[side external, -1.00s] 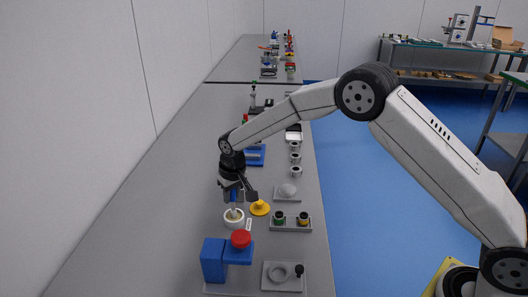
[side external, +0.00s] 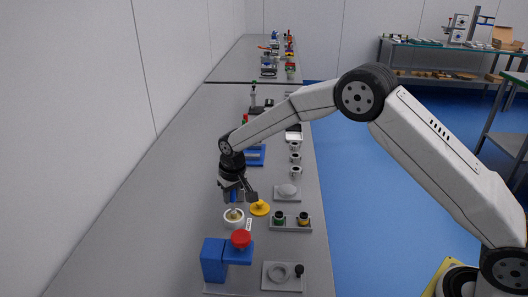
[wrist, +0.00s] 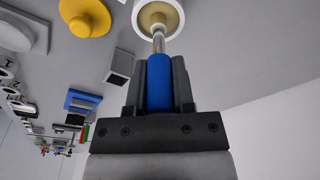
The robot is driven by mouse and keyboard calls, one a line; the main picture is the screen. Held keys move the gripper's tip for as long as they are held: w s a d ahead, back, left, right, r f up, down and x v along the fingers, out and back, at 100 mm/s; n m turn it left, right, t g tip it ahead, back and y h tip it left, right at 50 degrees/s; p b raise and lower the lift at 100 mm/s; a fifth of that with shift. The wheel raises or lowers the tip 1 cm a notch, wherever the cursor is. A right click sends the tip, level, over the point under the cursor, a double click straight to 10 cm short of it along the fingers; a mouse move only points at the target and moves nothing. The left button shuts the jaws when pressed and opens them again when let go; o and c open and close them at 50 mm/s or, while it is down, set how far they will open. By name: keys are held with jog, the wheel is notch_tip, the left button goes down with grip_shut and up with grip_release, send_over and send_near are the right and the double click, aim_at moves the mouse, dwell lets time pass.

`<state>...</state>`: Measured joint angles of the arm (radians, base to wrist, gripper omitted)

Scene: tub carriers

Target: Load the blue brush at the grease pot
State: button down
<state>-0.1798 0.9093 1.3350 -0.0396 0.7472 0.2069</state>
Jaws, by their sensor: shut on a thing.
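My gripper (side external: 237,195) is shut on the blue brush, whose blue handle (wrist: 160,85) sits between the two dark fingers in the wrist view. The brush points down, and its metal neck leads to the mouth of the grease pot (side external: 226,222). The pot is a white round cup with tan grease inside; its white rim also shows at the top of the wrist view (wrist: 137,22). The brush tip is over or in the opening; I cannot tell whether it touches the grease. The yellow lid (side external: 260,209) lies on the bench right of the pot.
A blue block stand with a red knob (side external: 241,238) stands in front of the pot. A grey tray (side external: 291,228) with two small pots is to the right, and a plate with a pale dome (side external: 287,189) is behind it. The bench left of the pot is clear.

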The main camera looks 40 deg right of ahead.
dwell(0.6)
jog(key=shift+r, duration=3.45)
jog(key=shift+s+d, duration=0.1)
jog(key=s+d+f, duration=0.1)
jog(key=s+d, duration=0.4)
jog(key=s, duration=0.4)
jog(key=s+d+f, duration=0.2)
jog(key=s+d, duration=0.2)
jog(key=s, duration=0.5)
jog(key=shift+d, duration=0.35)
